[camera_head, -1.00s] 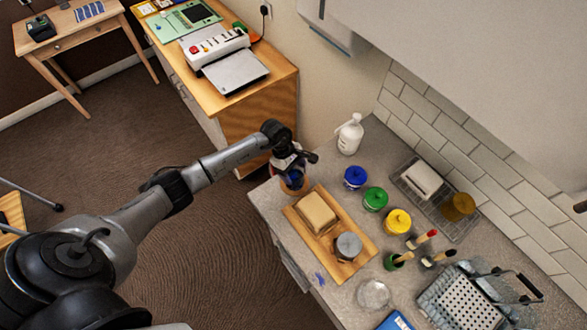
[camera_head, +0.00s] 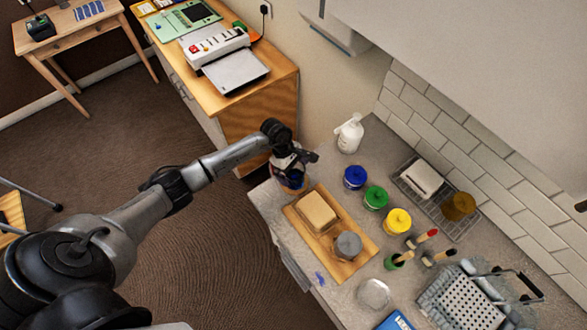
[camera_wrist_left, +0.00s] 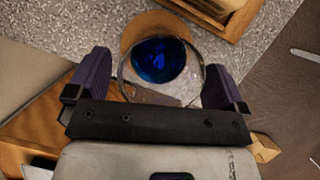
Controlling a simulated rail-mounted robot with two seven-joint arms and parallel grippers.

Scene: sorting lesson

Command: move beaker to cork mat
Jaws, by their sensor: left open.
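The beaker (camera_wrist_left: 158,62) is clear glass with dark blue liquid, seen from above in the left wrist view. The round tan cork mat (camera_wrist_left: 143,27) shows past its far edge, and the beaker appears to stand on it; its base is hidden. My left gripper (camera_wrist_left: 158,85) is open, with one purple finger on each side of the beaker and visible gaps between. In the head view my left gripper (camera_head: 292,178) is low at the counter's left corner, and it covers most of the beaker and mat. My right gripper is not in view.
A wooden board (camera_head: 350,267) with a tan block (camera_head: 318,212) and a grey-lidded jar (camera_head: 348,246) lies close to the right of the gripper. Blue, green and yellow pots, a white bottle (camera_head: 349,134) and a dish rack (camera_head: 470,300) stand farther along the counter.

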